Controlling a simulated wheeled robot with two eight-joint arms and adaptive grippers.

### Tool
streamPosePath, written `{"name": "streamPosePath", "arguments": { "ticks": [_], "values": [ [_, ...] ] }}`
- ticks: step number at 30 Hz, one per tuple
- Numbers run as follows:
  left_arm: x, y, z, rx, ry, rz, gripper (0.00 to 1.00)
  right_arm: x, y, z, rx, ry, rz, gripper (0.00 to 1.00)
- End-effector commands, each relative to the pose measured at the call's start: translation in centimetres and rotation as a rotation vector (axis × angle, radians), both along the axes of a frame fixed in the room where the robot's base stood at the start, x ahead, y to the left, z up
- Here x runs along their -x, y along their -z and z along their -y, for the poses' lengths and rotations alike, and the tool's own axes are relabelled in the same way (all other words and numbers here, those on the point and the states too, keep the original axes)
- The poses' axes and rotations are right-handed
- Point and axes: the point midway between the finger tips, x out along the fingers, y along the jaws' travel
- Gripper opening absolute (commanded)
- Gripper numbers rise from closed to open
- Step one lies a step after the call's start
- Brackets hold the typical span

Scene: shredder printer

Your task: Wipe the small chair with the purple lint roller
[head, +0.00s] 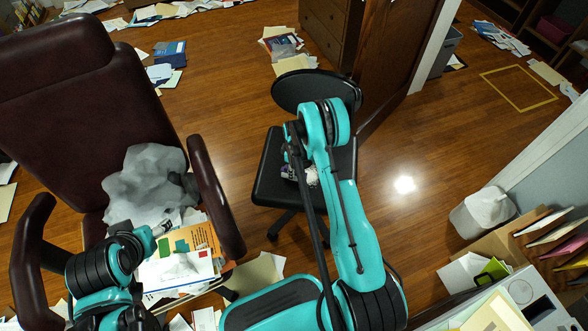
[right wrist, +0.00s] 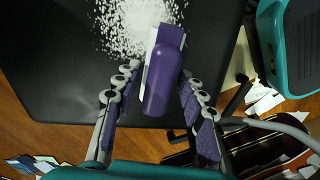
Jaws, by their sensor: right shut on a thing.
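The small black chair (head: 268,182) stands in the middle of the head view, partly covered by my right arm. Its seat (right wrist: 55,70) fills much of the right wrist view, with a patch of white bits (right wrist: 128,22) on it. My right gripper (right wrist: 160,78) is over the seat, shut on the purple lint roller (right wrist: 160,82), which sits between its fingers. The roller's end is close to the white bits; whether it touches the seat I cannot tell. In the head view the right gripper is mostly hidden. My left gripper (head: 160,230) is over the large armchair, its jaws unclear.
A large maroon armchair (head: 60,80) at the left holds grey crumpled material (head: 145,185) and papers (head: 180,265). A brown drawer cabinet (head: 325,35) stands behind the small chair. A white bin (head: 482,213) and cardboard box (head: 500,245) are at the right. Floor right of the chair is clear.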

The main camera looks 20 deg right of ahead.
Motion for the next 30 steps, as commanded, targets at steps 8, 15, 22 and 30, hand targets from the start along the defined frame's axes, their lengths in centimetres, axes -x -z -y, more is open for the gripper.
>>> {"name": "streamPosePath", "arguments": {
  "ticks": [8, 15, 22, 30],
  "values": [
    [0.0, 0.0, 0.0, 0.000, 0.000, 0.000, 0.63, 0.0, 0.6, 0.0, 0.000, 0.000, 0.000, 0.18],
    [0.0, 0.0, 0.0, 0.000, 0.000, 0.000, 0.63, 0.0, 1.0, 0.0, 0.000, 0.000, 0.000, 0.18],
    [0.0, 0.0, 0.0, 0.000, 0.000, 0.000, 0.63, 0.4, 0.9, 0.7, 0.000, 0.001, 0.000, 0.18],
    [0.0, 0.0, 0.0, 0.000, 0.000, 0.000, 0.63, 1.7, 0.8, 2.7, 0.000, 0.001, 0.000, 0.18]
  ]
}}
